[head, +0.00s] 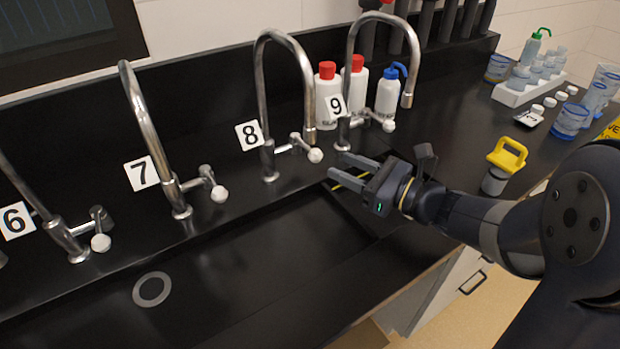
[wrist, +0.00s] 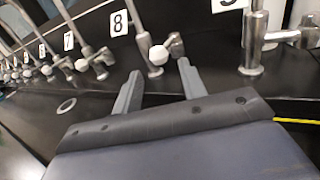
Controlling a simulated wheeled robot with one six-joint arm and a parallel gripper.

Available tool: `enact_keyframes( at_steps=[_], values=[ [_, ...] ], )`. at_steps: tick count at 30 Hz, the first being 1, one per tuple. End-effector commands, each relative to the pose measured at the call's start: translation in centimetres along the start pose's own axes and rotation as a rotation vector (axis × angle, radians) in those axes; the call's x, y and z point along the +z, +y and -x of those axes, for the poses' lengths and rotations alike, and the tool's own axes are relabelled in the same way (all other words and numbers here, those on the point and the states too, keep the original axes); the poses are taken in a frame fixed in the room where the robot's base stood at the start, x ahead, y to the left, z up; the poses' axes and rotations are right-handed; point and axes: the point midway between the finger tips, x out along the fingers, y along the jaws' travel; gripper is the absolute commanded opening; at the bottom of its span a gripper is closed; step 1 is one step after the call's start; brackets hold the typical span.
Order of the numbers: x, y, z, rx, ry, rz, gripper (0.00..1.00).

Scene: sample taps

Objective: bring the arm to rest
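My gripper (head: 351,168) is held above the right end of the black sink, in front of taps 8 and 9. Its two fingers are spread apart with nothing between them; both fingers also show in the wrist view (wrist: 160,82). My arm reaches in from the right edge of the head view. The tap marked 8 (head: 268,150) stands just left of the fingers, with a white knob on its handle. The tap marked 9 (head: 343,128) stands behind them. In the wrist view tap 8 (wrist: 146,45) is straight beyond the fingers; I cannot tell the exact gap.
Taps 7 (head: 171,187) and 6 (head: 60,228) stand further left along the sink (head: 250,272). Red-capped bottles (head: 328,105) and a blue-capped bottle (head: 388,96) stand behind tap 9. A yellow-handled item (head: 506,157), a white rack (head: 520,97) and several jars occupy the right counter.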

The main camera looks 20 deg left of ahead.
Motion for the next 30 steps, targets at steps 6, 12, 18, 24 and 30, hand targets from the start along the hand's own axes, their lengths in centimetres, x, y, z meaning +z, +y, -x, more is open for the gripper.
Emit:
enact_keyframes(
  at_steps=[6,12,18,24,30],
  values=[
    [-0.1,0.0,-0.9,0.001,0.001,0.000,0.40],
    [-0.1,0.1,-3.7,0.005,0.000,0.000,0.40],
    [0.0,0.1,-6.5,0.003,0.000,0.000,0.40],
    [0.0,0.5,-7.1,-0.001,0.000,-0.001,0.40],
    [0.0,0.3,-7.0,-0.001,0.000,0.000,0.40]
  ],
)
